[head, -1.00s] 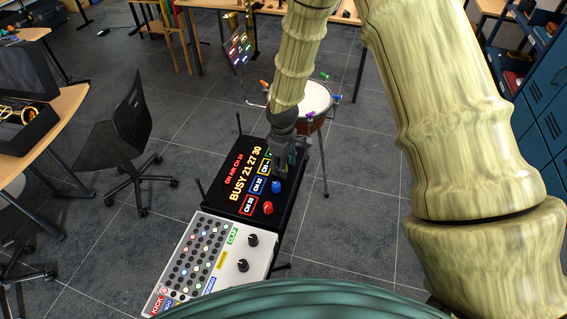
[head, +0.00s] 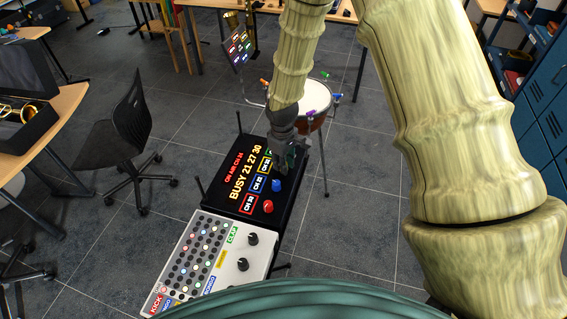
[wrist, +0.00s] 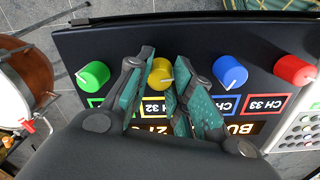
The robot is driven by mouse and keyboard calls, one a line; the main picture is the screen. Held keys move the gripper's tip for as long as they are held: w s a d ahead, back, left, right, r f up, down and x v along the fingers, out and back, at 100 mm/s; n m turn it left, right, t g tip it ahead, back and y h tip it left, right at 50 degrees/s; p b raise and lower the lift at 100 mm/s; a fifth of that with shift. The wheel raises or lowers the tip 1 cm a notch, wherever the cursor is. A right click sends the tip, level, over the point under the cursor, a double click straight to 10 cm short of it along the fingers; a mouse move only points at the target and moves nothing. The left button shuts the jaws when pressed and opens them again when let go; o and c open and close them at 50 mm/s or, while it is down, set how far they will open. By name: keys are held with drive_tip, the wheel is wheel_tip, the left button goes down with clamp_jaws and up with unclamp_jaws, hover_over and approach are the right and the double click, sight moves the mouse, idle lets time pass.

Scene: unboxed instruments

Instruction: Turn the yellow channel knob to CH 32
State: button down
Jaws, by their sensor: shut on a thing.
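The yellow channel knob (wrist: 160,72) sits on the black channel box between the green knob (wrist: 93,76) and the blue knob (wrist: 230,71). My gripper (wrist: 163,80) is shut on the yellow knob, one teal-padded finger on each side; it also shows over the box in the head view (head: 285,165). The yellow-framed display (wrist: 155,108) is partly hidden by the fingers; the part in sight seems to read 32. The black box (head: 222,191) shows "BUSY 21 27 30" in the head view, with a red on-air line beside it.
The red knob (wrist: 294,70) is at the right in the wrist view, with a CH 33 display. A white drum machine (head: 209,263) adjoins the box in front. A drum (head: 300,103) stands behind. A black chair (head: 128,125) is at left, with clear floor between.

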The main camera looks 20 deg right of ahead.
drive_tip(key=c, duration=1.2)
unclamp_jaws()
drive_tip(key=shift+c, duration=0.2)
wheel_tip(320, 180, up, 12)
drive_tip(key=shift+s+a+f, duration=0.1)
drive_tip(key=shift+s+a, duration=0.05)
